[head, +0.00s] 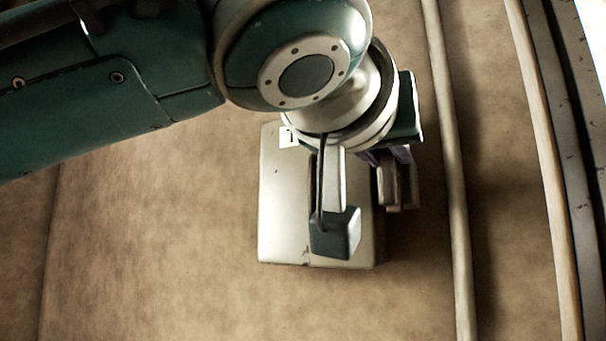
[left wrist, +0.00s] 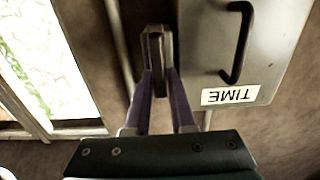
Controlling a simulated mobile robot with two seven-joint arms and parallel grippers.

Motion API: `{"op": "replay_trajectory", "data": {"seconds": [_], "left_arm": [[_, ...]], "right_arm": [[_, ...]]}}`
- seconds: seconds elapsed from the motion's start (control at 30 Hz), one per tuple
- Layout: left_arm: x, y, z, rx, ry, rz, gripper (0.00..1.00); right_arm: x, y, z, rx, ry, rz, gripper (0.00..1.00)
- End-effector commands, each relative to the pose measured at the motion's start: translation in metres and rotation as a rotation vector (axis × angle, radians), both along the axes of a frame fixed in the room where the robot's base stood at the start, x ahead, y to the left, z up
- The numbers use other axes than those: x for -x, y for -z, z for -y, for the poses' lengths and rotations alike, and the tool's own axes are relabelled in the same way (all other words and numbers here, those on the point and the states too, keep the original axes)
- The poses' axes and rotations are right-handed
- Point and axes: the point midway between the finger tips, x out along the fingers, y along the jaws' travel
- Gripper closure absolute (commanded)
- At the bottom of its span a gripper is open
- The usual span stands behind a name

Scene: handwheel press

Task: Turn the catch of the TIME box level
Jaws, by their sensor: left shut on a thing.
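The TIME box (head: 280,215) is a pale grey box on the brown wall, partly covered by my left arm in the head view. In the left wrist view the box (left wrist: 205,45) shows its TIME label (left wrist: 230,95) upside down and a black handle (left wrist: 240,45). The catch (left wrist: 155,48) is a dark metal piece beside the box's edge. It appears to run roughly along that edge; its exact tilt is hard to tell. My left gripper (left wrist: 157,80) is shut on the catch with its purple fingers. In the head view the catch (head: 393,195) is partly hidden below the gripper (head: 388,160).
A pale vertical pipe (head: 452,170) runs on the wall right of the box. Farther right are a pale strip (head: 545,150) and a dark edge. A bright window-like pane (left wrist: 45,55) shows in the left wrist view. The wall below the box is bare.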

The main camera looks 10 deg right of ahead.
Motion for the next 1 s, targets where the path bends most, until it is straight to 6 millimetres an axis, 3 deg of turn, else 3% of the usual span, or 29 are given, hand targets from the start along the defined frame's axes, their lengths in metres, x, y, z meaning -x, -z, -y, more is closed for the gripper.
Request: {"op": "replay_trajectory", "data": {"seconds": [0.57, 1.0], "left_arm": [[0.0, 0.001, 0.001, -0.015, 0.0, 0.009, 1.0], [0.003, 0.005, 0.005, -0.236, 0.001, 0.157, 1.0]], "right_arm": [[0.0, 0.002, 0.0, -0.002, 0.002, 0.0, 0.5], [0.0, 0.022, -0.002, -0.007, 0.004, 0.0, 0.5]]}}
